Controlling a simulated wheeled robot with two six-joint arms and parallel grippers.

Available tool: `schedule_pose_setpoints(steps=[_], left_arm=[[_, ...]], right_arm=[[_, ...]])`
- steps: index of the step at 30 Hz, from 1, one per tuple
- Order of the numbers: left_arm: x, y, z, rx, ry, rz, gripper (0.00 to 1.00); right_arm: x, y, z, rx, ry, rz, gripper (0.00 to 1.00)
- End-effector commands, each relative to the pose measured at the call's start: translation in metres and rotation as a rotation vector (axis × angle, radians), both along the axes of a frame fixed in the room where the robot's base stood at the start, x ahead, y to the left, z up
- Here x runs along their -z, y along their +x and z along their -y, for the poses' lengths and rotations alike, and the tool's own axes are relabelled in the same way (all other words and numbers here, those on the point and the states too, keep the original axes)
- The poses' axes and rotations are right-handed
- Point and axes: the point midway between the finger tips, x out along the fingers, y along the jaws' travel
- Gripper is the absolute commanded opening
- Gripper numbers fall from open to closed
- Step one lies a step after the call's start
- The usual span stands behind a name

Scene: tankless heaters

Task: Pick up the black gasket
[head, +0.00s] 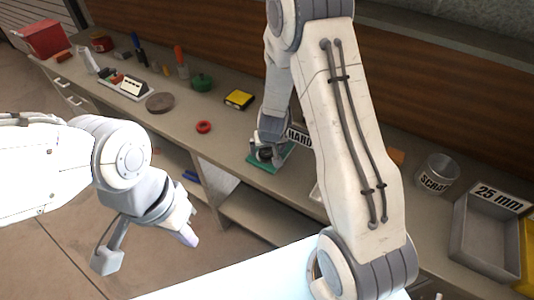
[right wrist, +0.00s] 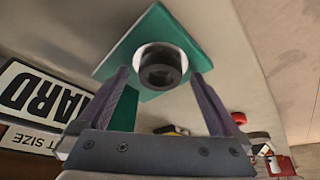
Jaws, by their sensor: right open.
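The black gasket (right wrist: 161,66) is a thick dark ring with a hole, with a pale ring showing around it, over a green square plate (right wrist: 196,54). In the right wrist view it lies between the fingers of my open right gripper (right wrist: 160,76), with gaps on both sides. In the head view the right gripper (head: 266,140) is down over the green plate (head: 262,167) on the bench, and the gasket is mostly hidden there. My left gripper (head: 147,250) is open and empty, in front of the bench.
A sign reading HARD (head: 299,137) stands close beside the right gripper. A SCRAP can (head: 438,173) and a 25 mm tray (head: 484,238) are at right.

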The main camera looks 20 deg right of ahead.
Motion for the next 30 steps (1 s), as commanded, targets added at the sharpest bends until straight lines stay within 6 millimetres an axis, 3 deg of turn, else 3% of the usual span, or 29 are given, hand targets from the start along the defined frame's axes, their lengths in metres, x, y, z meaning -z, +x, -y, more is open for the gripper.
schedule_pose_setpoints(steps=[1,6,8,17,27,30], left_arm=[[0.000,0.000,0.000,0.000,0.000,0.000,0.00],[0.000,0.000,0.000,0.000,0.000,0.000,0.00],[0.000,0.000,0.000,0.000,0.000,0.000,0.00],[-0.003,0.000,0.000,0.000,0.000,0.000,0.00],[-0.038,0.000,0.000,-0.001,0.000,0.000,0.00],[-0.018,0.000,0.000,-0.001,0.000,0.000,0.00]], right_arm=[[0.000,0.000,0.000,0.000,0.000,0.000,0.89],[0.000,0.000,0.000,0.000,0.000,0.000,0.23],[0.000,0.000,0.000,0.000,0.000,0.000,0.05],[-0.005,0.000,0.000,0.000,0.000,0.001,0.05],[-0.050,0.000,0.000,0.001,0.000,0.002,0.05],[-0.052,-0.015,0.017,0.006,0.000,0.005,0.05]])
